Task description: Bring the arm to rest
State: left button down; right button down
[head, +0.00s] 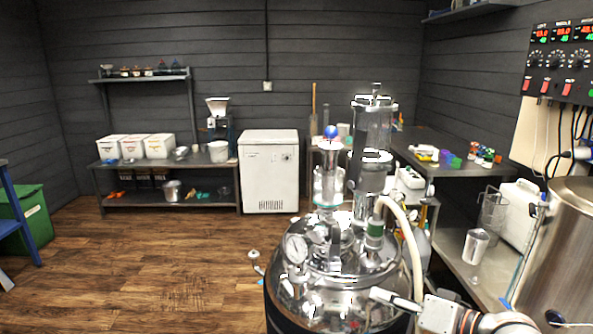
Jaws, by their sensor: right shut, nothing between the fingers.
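My right gripper (380,295) is at the bottom, right of centre, and its arm comes in from the lower right. Its fingers are shut with nothing between them and point left. In the picture they lie in front of the right side of a shiny steel vessel (285,305); I cannot tell whether they touch it. My left gripper and arm are not in view.
The vessel carries a pressure gauge (296,248), a glass column (372,130), a blue ball (330,132) and a pale hose (412,240). The wooden floor (150,260) at the left is largely clear.

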jog(key=s+d+f+n+h, duration=0.2)
jog(key=s+f+n+h, duration=0.15)
jog(key=s+f, duration=0.45)
jog(key=s+d+f+n+g+h, duration=0.2)
jog(key=s+d+f+h, duration=0.3)
jog(key=s+d, duration=0.3)
jog(key=s+d+f+n+g+h, duration=0.2)
jog(key=s+d+f+h, duration=0.35)
jog(key=s+d, duration=0.3)
jog(key=w+a+f+m+t+y, duration=0.1)
jog(key=a+f+m+t+y, duration=0.1)
jog(key=a+f+y, duration=0.5)
jog(key=a+f+t, duration=0.1)
jog(key=a+f, duration=0.5)
jog(key=a, duration=0.4)
jog(key=shift+w+f+t, duration=0.15)
jog(key=shift+w+t, duration=0.05)
jog(key=shift+t, duration=0.1)
jog(key=shift+d+m, duration=0.1)
jog(key=shift+m, duration=0.15)
